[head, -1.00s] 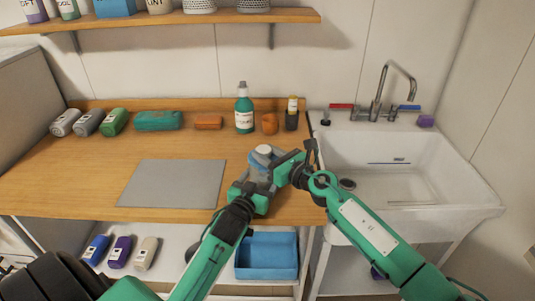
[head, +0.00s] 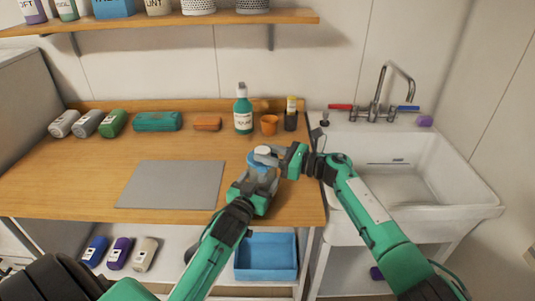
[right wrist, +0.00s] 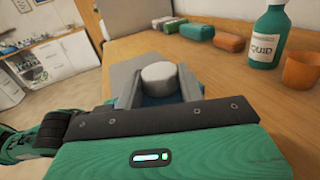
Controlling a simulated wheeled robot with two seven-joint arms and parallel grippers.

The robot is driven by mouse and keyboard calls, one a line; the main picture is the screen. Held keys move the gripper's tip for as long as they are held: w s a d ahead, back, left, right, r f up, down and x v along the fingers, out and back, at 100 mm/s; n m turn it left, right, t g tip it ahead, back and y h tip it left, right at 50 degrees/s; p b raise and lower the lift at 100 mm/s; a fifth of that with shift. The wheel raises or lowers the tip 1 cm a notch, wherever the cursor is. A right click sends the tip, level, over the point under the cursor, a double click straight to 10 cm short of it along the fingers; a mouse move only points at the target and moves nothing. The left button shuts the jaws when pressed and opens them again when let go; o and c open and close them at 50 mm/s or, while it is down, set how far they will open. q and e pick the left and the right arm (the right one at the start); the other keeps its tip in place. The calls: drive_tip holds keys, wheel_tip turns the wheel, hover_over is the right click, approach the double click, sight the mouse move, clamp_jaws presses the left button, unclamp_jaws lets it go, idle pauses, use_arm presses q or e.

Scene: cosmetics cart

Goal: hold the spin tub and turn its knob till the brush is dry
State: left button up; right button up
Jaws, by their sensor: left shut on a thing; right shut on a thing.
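The spin tub (head: 256,168) stands near the counter's front edge, with blue showing around its top and a pale round knob (head: 262,150) on it. My left gripper (head: 257,182) is shut on the tub's body from the front. My right gripper (head: 268,156) comes in from the right and is shut on the knob. In the right wrist view the knob (right wrist: 159,76) sits between the two grey fingers, with a little of the blue tub below. No brush is visible, and the tub's inside is hidden.
A green bottle (head: 243,112), an orange cup (head: 269,125) and a dark bottle (head: 291,116) stand behind the tub. A grey mat (head: 172,184) lies to the left. The sink (head: 410,170) is on the right. A blue bin (head: 266,257) sits on the shelf below.

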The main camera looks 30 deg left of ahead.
drive_tip(key=shift+w+f, duration=0.1)
drive_tip(key=o, duration=1)
drive_tip(key=shift+d, duration=0.1)
drive_tip(key=d, duration=0.4)
drive_tip(key=w+d, duration=0.1)
drive_tip(key=d, duration=0.2)
drive_tip(key=w+d, duration=0.1)
drive_tip(key=d, duration=0.3)
drive_tip(key=shift+d, duration=0.3)
drive_tip(key=shift+w, duration=0.1)
